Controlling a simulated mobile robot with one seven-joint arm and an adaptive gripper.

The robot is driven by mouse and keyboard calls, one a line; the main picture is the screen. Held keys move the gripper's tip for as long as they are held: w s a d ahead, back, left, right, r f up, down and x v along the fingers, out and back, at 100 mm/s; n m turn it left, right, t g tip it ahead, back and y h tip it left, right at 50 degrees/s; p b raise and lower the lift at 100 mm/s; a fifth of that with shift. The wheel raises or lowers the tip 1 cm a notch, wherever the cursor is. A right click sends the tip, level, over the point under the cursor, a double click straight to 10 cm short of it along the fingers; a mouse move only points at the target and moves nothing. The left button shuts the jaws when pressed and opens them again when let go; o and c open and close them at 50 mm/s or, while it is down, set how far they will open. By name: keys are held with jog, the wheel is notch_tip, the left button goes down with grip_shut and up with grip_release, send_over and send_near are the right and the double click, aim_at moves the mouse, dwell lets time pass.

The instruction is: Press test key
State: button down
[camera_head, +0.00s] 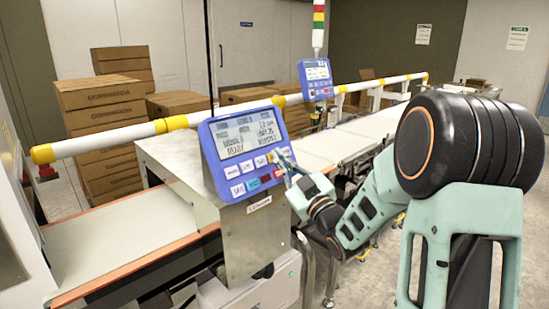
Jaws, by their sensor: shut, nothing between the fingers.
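The blue control panel (244,149) is tilted on a metal housing, with a lit grey screen (247,134) above rows of keys. The keys are mostly white, with a teal one (253,184) and a red one in the lower row. Their labels are too small to read surely, so I cannot tell which is the test key. My gripper (283,161) is shut and empty at the panel's right edge, its fingertips close over the right-hand keys. I cannot tell whether it touches a key. The gripper hides part of the keys at that side.
A white and yellow rail (110,141) runs behind the panel. The conveyor belt (120,230) passes at the left and continues right. A second blue panel (318,72) stands farther back. Cardboard boxes (105,115) are stacked behind. My arm fills the right side.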

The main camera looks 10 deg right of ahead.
jog(key=shift+s+d+r, duration=0.4)
jog(key=shift+s+d, duration=0.05)
jog(key=shift+s, duration=0.15)
jog(key=shift+s+d+r, duration=0.55)
jog(key=shift+s+d, duration=0.1)
jog(key=shift+s, duration=0.25)
jog(key=shift+s+d+r, duration=0.55)
jog(key=shift+s+d, duration=0.1)
jog(key=shift+s, duration=0.25)
jog(key=s+d+r, duration=0.1)
jog(key=s+d, duration=0.1)
jog(key=s, duration=0.1)
jog(key=s+d+r+p, duration=0.1)
jog(key=shift+s+r, duration=0.15)
jog(key=shift+r, duration=0.2)
